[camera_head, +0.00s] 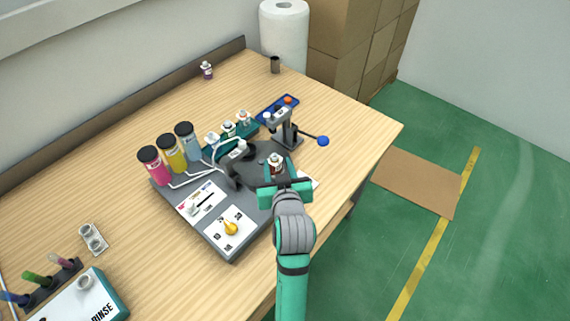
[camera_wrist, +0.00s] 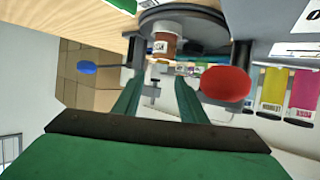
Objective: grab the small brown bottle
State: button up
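The small brown bottle (camera_head: 276,164) stands on the dark round plate of the grey machine, at its right side in the head view. In the wrist view the brown bottle (camera_wrist: 164,48) has a white label and shows just beyond my fingertips, between their lines. My gripper (camera_head: 278,175) reaches in from the front right at the bottle. In the wrist view my gripper (camera_wrist: 159,76) has its two green fingers apart, with nothing held between them. The bottle's lower part is partly hidden by the gripper in the head view.
Pink (camera_head: 154,166), yellow (camera_head: 172,153) and blue (camera_head: 187,142) cylinders stand on the machine's left. A press with a blue-knobbed lever (camera_head: 322,141) is behind the bottle. A red knob (camera_wrist: 226,84) is close to my right finger in the wrist view.

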aim_at(274, 154)
jog(key=x, duration=1)
jog(key=shift+w+a+f, duration=0.2)
jog(key=shift+w+f, duration=0.05)
grip_shut()
